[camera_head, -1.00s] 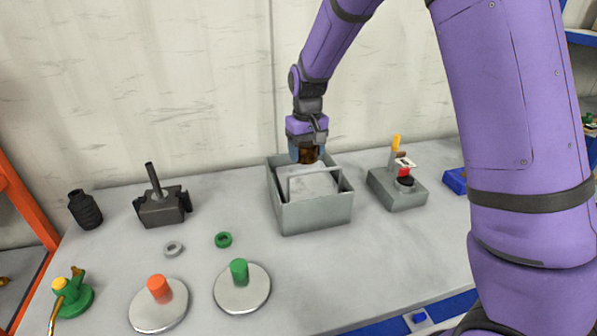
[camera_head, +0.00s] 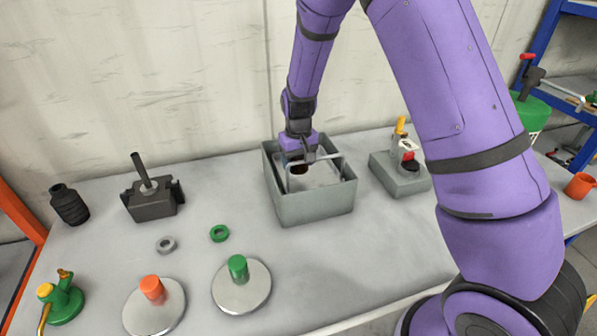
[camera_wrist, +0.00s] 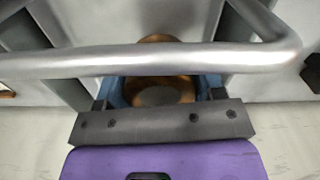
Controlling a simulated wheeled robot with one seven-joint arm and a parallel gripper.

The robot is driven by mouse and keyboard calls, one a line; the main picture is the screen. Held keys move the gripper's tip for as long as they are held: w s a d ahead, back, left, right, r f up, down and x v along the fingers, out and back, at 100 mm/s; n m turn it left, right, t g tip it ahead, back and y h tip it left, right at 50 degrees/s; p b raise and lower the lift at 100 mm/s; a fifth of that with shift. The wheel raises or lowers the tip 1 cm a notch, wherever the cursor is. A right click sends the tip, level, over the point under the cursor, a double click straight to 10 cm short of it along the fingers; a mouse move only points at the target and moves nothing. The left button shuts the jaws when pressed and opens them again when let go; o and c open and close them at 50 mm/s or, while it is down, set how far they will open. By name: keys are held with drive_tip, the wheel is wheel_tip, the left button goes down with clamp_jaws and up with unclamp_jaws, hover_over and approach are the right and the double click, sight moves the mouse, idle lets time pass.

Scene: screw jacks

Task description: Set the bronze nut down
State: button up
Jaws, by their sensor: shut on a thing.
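The bronze nut (camera_head: 299,169) is held in my gripper (camera_head: 299,162), low over the inner tray of an open grey box. In the wrist view the nut (camera_wrist: 160,92) is a brown-orange ring between the blue fingers, partly covered by a silver handle bar (camera_wrist: 150,60). The grey box (camera_head: 315,208) stands at the back of the bench and has a light inner tray with a raised handle. Whether the nut touches the tray cannot be told.
A black vise-like block (camera_head: 153,204) and a black ribbed part (camera_head: 69,204) stand left. A grey ring (camera_head: 166,245), green ring (camera_head: 219,233) and two round plates with orange (camera_head: 152,290) and green (camera_head: 238,269) posts lie in front. A grey fixture (camera_head: 401,178) stands right of the box.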

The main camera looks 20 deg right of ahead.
sight(298, 179)
drive_tip(key=shift+f, duration=1.95)
drive_tip(key=shift+f, duration=0.1)
drive_tip(key=o, duration=1.1)
wheel_tip(298, 179, up, 12)
drive_tip(key=shift+r, duration=0.15)
